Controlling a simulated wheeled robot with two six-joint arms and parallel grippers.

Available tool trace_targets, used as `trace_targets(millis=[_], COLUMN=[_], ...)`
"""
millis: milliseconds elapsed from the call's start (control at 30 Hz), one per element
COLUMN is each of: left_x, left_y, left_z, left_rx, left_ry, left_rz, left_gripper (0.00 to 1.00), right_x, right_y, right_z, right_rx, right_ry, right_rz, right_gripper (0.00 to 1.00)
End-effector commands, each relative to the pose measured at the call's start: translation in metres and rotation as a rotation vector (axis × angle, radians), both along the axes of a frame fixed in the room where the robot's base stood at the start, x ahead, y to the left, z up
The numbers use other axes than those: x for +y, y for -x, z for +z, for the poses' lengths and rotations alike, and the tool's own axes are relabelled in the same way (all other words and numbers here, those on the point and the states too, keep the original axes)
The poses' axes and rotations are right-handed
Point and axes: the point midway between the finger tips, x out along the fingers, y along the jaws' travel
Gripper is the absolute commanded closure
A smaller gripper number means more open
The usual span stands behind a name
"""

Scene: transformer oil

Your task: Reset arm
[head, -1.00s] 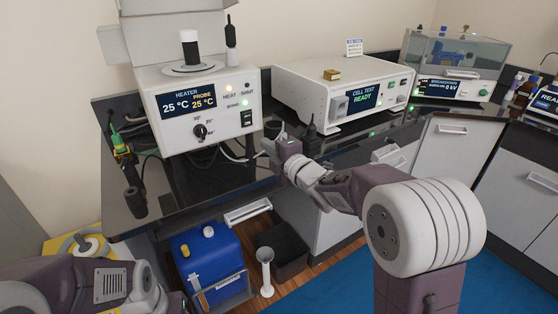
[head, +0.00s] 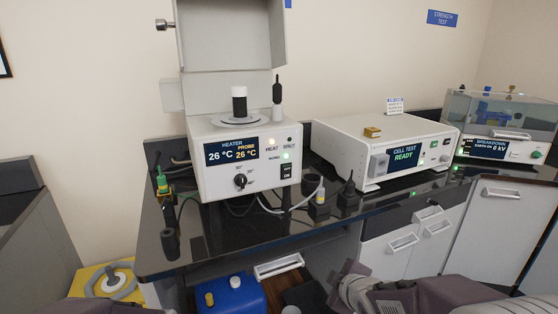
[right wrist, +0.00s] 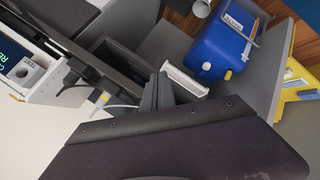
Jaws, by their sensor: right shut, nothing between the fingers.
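My right gripper (right wrist: 157,92) shows in the right wrist view with its dark fingers shut and nothing between them. Its tips point toward a white drawer handle (right wrist: 184,79); I cannot tell the gap. In the head view only part of my right arm shows along the bottom right edge, and its gripper is out of frame. A sliver of my left arm shows at the bottom left; the left gripper is not visible. The heater (head: 210,178) stands on the dark counter (head: 215,228) reading 26 °C on both displays, its HEAT lamp lit.
The cell tester (head: 345,145) reads READY, with the breakdown tester (head: 510,150) to its right. Cables and dark plugs lie along the counter. A blue container (head: 235,295) sits below, also in the right wrist view (right wrist: 215,48). A yellow item (head: 95,280) is at lower left.

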Motion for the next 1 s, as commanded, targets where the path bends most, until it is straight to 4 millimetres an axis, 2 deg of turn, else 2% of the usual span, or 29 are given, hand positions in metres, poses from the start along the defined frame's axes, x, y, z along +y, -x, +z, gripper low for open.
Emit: trace_targets(millis=[33, 100, 200, 300, 367, 433, 500, 700, 833, 1000], left_x=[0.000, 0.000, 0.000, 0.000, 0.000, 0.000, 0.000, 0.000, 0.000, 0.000], left_y=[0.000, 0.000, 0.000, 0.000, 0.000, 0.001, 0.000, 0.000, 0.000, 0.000], left_z=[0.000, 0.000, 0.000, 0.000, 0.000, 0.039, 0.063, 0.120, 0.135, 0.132], left_rx=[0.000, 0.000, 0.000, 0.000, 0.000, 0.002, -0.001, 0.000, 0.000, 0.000], left_ry=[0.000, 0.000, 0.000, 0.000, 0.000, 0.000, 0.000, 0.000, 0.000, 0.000], left_rz=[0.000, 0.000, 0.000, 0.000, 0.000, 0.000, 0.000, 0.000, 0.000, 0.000], left_gripper=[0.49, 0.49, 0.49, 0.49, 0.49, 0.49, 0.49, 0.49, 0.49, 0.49], right_x=[-0.006, -0.013, -0.016, -0.014, -0.011, -0.012, -0.012, -0.012, -0.012, -0.012], right_y=[0.023, 0.058, 0.109, 0.160, 0.185, 0.184, 0.183, 0.183, 0.183, 0.183], right_z=[-0.023, -0.052, -0.081, -0.099, -0.103, -0.064, -0.040, 0.017, 0.033, 0.029], right_rx=[0.119, 0.283, 0.489, 0.675, 0.765, 0.756, 0.756, 0.754, 0.754, 0.753], right_ry=[-0.074, -0.176, -0.297, -0.395, -0.446, -0.461, -0.459, -0.458, -0.457, -0.457], right_rz=[-0.108, -0.277, -0.518, -0.774, -0.944, -0.970, -0.967, -0.964, -0.963, -0.963], right_gripper=[1.00, 1.00, 1.00, 1.00, 1.00, 1.00, 1.00, 1.00, 1.00, 1.00])
